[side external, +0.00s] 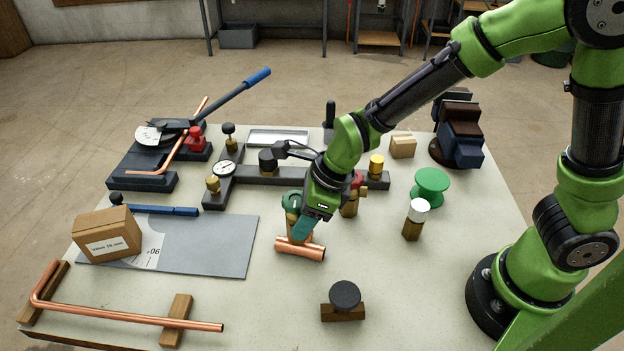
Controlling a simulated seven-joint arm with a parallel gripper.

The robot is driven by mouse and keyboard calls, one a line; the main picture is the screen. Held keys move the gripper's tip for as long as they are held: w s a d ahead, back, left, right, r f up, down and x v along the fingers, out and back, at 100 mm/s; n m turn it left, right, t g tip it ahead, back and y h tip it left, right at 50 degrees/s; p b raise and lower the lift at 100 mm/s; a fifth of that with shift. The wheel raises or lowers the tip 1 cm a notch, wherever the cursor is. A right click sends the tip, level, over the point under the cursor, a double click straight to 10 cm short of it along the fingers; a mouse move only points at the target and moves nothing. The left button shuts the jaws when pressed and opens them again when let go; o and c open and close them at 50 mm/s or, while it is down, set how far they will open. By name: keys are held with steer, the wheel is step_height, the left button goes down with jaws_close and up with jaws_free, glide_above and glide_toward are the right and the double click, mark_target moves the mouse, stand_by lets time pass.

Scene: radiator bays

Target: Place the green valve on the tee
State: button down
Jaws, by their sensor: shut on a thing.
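The green valve (292,201) has a round green top and a brass body. My gripper (302,228) is shut on it, with the teal fingertips beside the brass body and hiding part of it. The copper tee (302,249) lies on the table directly below, its run slanting down to the right. The valve's lower end is at the tee's short upright branch. I cannot tell from this view whether it is seated or just above.
A red-topped valve (356,183) stands close behind my gripper. A white-capped fitting (414,218) and a green spool (431,187) stand to the right. A dark manifold bar (255,177) lies behind. A black-topped block (344,298) is in front. Clear table lies left and right of the tee.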

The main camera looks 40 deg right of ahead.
steer(key=c, duration=0.5)
jaws_free()
steer(key=shift+f, duration=0.1)
steer(key=shift+c, duration=0.2)
steer(key=v, duration=1.1)
steer(key=s+d+r+n+t, duration=0.1)
steer(key=s+d+r+n, duration=0.1)
steer(key=d+n, duration=0.2)
steer(key=s+d+r+n+t, duration=0.1)
steer(key=s+d+r+n, duration=0.2)
steer(key=n, duration=0.8)
steer(key=s+d+r+n+t+h, duration=0.1)
steer(key=s+d+r+n+t, duration=0.1)
steer(key=d+n, duration=0.4)
steer(key=shift+s+d+r+n, duration=0.2)
steer(key=shift+s+r+n, duration=0.15)
steer(key=shift+s+n, duration=0.5)
steer(key=shift+w, duration=0.25)
